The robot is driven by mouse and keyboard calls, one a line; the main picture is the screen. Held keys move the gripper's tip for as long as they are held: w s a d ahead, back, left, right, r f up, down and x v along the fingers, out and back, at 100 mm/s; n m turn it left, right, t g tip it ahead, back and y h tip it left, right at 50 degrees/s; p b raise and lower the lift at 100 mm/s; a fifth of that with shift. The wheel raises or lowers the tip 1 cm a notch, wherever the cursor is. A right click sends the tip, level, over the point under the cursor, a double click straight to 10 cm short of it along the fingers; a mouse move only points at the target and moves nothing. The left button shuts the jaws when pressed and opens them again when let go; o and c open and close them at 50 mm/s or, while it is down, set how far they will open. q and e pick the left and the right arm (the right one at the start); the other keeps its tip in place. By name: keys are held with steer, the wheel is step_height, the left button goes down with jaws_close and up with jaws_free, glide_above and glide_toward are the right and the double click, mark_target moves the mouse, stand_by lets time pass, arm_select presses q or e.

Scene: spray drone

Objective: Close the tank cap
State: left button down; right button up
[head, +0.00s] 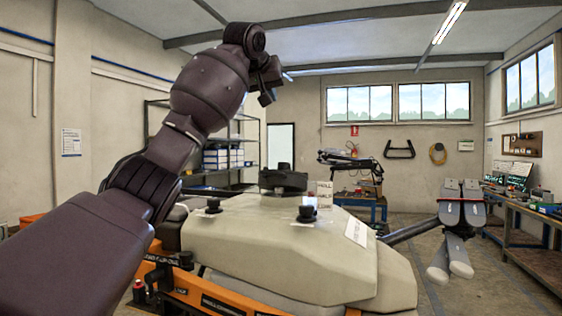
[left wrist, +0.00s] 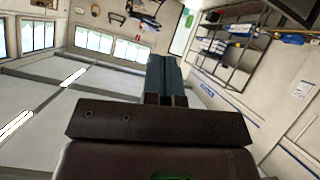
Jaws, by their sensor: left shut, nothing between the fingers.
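The spray drone's pale tank (head: 300,245) fills the lower middle of the head view. A wide black cap (head: 283,181) sits on top of the tank, toward its far side; I cannot tell whether it is seated or loose. My left gripper (head: 267,98) is raised above and a little left of the cap, well apart from it. In the left wrist view its fingers (left wrist: 166,80) are together with nothing between them, and the cap is not seen there. My right gripper is out of view.
Small black fittings (head: 306,213) stand on the tank top beside a white label card (head: 324,194). The drone's folded arm with rotor parts (head: 461,212) sticks out at right. A shelf (head: 220,160) stands behind at left, and a workbench (head: 530,255) lines the right wall.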

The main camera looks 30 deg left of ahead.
arm_select(q)
steer(key=s+d+f+m+g, duration=0.1)
steer(key=s+f+m+g, duration=0.1)
steer(key=s+f+g, duration=0.25)
steer(key=p, duration=0.2)
glide_above(271, 172)
steer(key=shift+h, duration=0.3)
step_height(271, 172, down, 9)
steer(key=shift+w+r, duration=0.1)
steer(key=shift+w, duration=0.05)
step_height(271, 172, down, 2)
steer(key=shift+f, duration=0.1)
steer(key=shift+s+d+f, duration=0.1)
steer(key=shift+s+f, duration=0.25)
steer(key=shift+f, duration=0.45)
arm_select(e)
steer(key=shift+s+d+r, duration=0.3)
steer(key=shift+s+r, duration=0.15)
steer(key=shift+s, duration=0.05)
arm_select(q)
steer(key=shift+f, duration=0.1)
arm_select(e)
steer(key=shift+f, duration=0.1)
